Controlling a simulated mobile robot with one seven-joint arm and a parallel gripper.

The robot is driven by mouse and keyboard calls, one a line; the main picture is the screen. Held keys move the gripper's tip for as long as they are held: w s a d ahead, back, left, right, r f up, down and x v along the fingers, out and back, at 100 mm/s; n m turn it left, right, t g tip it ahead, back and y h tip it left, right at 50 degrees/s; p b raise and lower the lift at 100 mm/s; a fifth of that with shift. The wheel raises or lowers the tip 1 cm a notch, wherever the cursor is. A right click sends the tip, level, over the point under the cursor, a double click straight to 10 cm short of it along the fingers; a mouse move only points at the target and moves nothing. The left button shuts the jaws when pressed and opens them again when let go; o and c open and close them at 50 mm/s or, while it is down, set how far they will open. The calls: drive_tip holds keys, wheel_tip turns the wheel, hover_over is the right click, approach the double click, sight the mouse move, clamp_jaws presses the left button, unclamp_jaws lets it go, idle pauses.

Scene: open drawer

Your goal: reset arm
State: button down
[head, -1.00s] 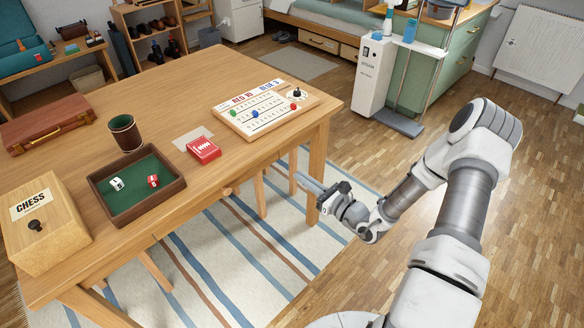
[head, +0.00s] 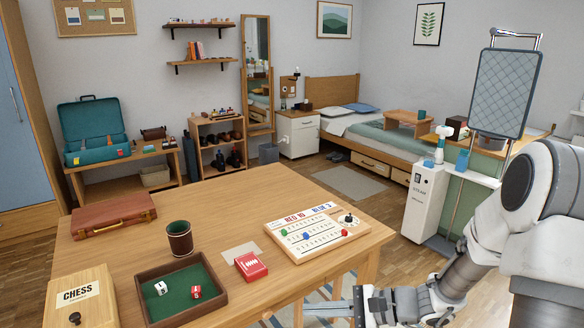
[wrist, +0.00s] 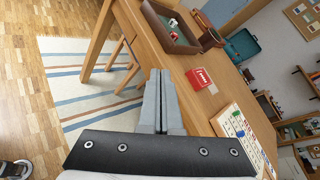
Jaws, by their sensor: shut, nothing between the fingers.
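My gripper (head: 308,309) is at the bottom of the head view, beside the near right edge of the wooden table (head: 215,208). Its fingers point left. In the wrist view the two grey fingers (wrist: 160,73) lie together, shut with nothing between them, and the table edge slants past beyond them. My arm comes in from the right of the head view, bent at the elbow.
The table carries a scoreboard (head: 318,236), red card box (head: 251,266), dice tray (head: 181,292), leather cup (head: 179,238), chess box (head: 84,297) and brown case (head: 113,215). A white steam unit (head: 424,204) stands behind. A striped rug (wrist: 85,90) lies below.

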drive_tip(key=s+d+r+n+t+h, duration=0.1)
drive_tip(key=s+d+r+n+h, duration=0.3)
drive_tip(key=s+r+n+h, duration=0.4)
drive_tip(key=s+d+r+n+t+h, duration=0.1)
drive_tip(key=s+d+r+n+h, duration=0.5)
drive_tip(key=s, duration=0.3)
wheel_tip(320, 180, up, 20)
drive_tip(key=p, duration=1.8)
drive_tip(key=shift+s+a, duration=0.25)
drive_tip(key=shift+a, duration=0.15)
drive_tip(key=shift+f, duration=0.1)
